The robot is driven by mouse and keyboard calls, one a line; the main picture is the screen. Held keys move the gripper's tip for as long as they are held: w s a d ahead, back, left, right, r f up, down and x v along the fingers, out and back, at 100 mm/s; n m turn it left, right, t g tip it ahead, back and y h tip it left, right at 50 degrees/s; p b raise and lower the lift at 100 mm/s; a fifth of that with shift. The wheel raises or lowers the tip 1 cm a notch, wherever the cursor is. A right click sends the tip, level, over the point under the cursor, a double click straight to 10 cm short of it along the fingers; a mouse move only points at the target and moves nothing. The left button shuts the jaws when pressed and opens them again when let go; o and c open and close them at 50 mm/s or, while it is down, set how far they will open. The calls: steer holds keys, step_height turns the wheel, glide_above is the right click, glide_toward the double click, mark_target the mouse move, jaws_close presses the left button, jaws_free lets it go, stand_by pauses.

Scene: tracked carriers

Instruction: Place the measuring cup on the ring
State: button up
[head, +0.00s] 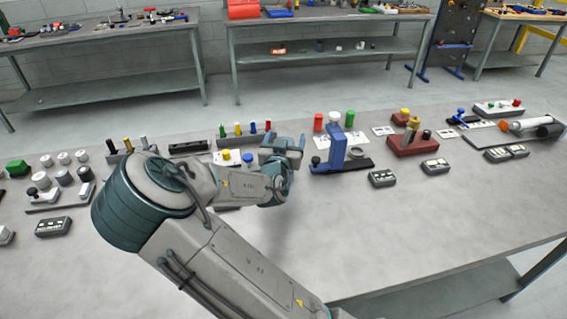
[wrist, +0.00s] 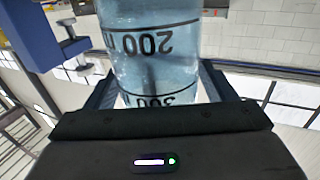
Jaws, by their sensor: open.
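The measuring cup (wrist: 150,45) is clear with a bluish tint and black 200 and 300 marks, which read upside down in the wrist view. It fills the space between the two fingers of my gripper (head: 288,150). The jaws are open around the cup, and I cannot tell whether either finger touches it. In the head view I cannot make the cup out behind my gripper and wrist. I cannot pick out the ring for certain in either view.
A blue stand (head: 337,147) rises close to the right of my gripper; it shows at upper left in the wrist view (wrist: 28,35). A red block carrier (head: 412,145) and small dark boxes (head: 382,179) stand farther right. The front middle of the table (head: 400,235) is clear.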

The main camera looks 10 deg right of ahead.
steer(key=c, duration=1.4)
